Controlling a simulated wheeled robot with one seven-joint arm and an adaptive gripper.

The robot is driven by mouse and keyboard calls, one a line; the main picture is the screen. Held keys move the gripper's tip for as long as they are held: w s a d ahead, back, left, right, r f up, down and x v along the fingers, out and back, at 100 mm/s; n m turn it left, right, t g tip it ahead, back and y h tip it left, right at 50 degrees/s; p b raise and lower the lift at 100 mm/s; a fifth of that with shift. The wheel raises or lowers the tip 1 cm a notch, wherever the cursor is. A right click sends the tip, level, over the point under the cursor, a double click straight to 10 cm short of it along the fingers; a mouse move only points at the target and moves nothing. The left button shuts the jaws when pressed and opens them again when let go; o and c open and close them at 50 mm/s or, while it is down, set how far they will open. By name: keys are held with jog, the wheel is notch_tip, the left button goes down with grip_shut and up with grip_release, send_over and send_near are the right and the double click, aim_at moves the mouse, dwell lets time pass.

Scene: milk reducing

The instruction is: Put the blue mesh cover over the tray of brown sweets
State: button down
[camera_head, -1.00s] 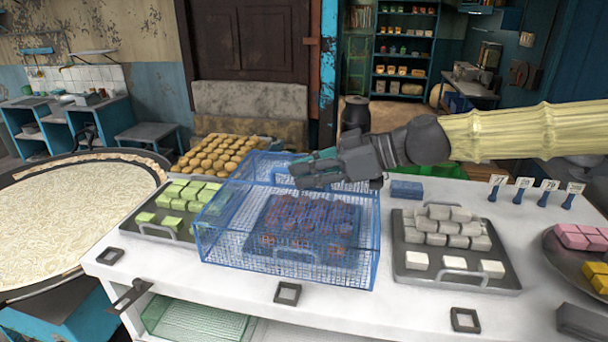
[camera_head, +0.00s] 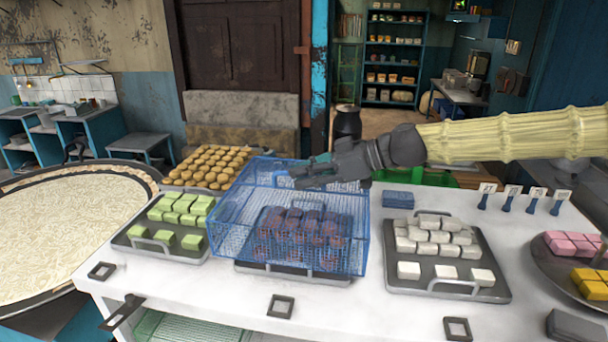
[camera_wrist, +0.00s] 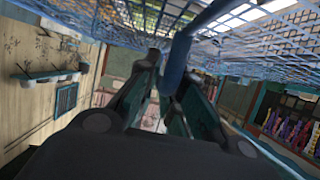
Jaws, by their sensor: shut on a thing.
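The blue mesh cover (camera_head: 228,228) is a box of wire mesh in the middle of the table. My gripper (camera_head: 308,172) is shut on its top; in the wrist view a blue bar (camera_wrist: 178,60) passes at the fingers, with mesh beyond. The brown sweets (camera_head: 300,235) show through the mesh, sitting on a dark tray (camera_head: 290,274). The tray's front edge and handle show below the cover's front lower edge. I cannot tell whether the cover's rim touches the table or hangs above it. My fingers hide part of the cover's top.
A tray of green sweets (camera_head: 150,251) stands close on the left, and yellow-brown sweets (camera_head: 210,165) behind it. A tray of white sweets (camera_head: 446,285) stands right. A small blue block (camera_head: 398,200) lies behind it. The white table (camera_head: 230,298) is mostly bare along the front.

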jog(key=shift+f+b, duration=2.6)
jog(key=shift+f, duration=0.45)
jog(key=shift+f+b, duration=0.25)
jog(key=shift+b, duration=0.35)
jog(key=c, duration=1.5)
grip_release()
jog(key=shift+o, duration=0.2)
jog(key=shift+d, duration=0.15)
